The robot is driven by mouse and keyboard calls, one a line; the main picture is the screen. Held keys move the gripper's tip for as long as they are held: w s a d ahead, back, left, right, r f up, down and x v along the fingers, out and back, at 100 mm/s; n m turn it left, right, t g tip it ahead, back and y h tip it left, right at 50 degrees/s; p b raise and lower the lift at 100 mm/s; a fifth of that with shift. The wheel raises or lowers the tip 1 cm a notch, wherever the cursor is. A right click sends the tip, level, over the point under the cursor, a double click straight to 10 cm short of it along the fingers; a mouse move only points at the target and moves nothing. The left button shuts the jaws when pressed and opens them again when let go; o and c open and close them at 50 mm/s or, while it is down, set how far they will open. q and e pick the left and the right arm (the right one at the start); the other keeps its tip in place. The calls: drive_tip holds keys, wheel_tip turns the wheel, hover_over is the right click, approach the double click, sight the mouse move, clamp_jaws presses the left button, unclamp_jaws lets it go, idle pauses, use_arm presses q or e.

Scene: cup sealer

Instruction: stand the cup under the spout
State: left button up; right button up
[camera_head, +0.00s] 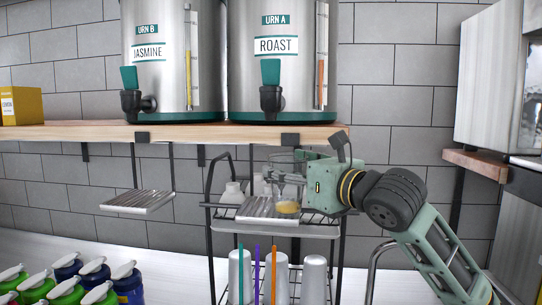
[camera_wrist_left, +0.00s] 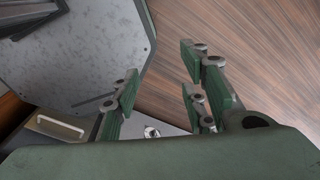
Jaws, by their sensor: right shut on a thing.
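A clear cup (camera_head: 288,208) with a little yellow-orange content at its bottom is upright in my right gripper (camera_head: 284,181), which is shut on it from the right. The cup is over the right part of the slatted drip tray (camera_head: 255,207); I cannot tell whether its base touches the tray. Urn A, labelled ROAST (camera_head: 276,75), has a black spout with a green lever (camera_head: 271,95) above, slightly left of the cup. Urn B, labelled JASMINE (camera_head: 150,80), has its own spout (camera_head: 134,103). My left gripper (camera_wrist_left: 160,85) is open and empty in the left wrist view.
A second drip tray (camera_head: 138,201) hangs under urn B. The wooden shelf (camera_head: 70,131) carries the urns. A wire rack with tumblers (camera_head: 282,275) stands below the cup. Bottles with white lids (camera_head: 90,280) fill the lower left. A wooden ledge (camera_head: 476,163) juts out at right.

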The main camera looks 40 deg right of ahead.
drive_tip(key=shift+w+d+r+p, duration=0.1)
drive_tip(key=shift+w+p, duration=0.15)
drive_tip(key=shift+w, duration=0.35)
drive_tip(key=shift+w+d+r+p, duration=0.1)
drive_tip(key=shift+w+p, duration=0.15)
drive_tip(key=shift+w, duration=0.35)
drive_tip(key=w+p, duration=0.1)
drive_tip(key=w, duration=0.1)
drive_tip(key=w+p, duration=0.2)
drive_tip(key=shift+d+f, duration=0.15)
drive_tip(key=shift+f, duration=0.25)
use_arm(q)
drive_tip(key=r, duration=0.1)
drive_tip(key=w+d+r, duration=0.1)
drive_tip(key=r, duration=0.3)
drive_tip(key=shift+w+d+r, duration=0.1)
drive_tip(key=shift+w+d, duration=0.25)
use_arm(e)
drive_tip(key=shift+s, duration=0.2)
drive_tip(key=shift+f, duration=0.1)
drive_tip(key=shift+f, duration=0.15)
drive_tip(key=o, duration=1)
drive_tip(key=shift+w, duration=0.1)
use_arm(q)
drive_tip(key=shift+w, duration=0.1)
use_arm(e)
drive_tip(key=shift+r, duration=0.2)
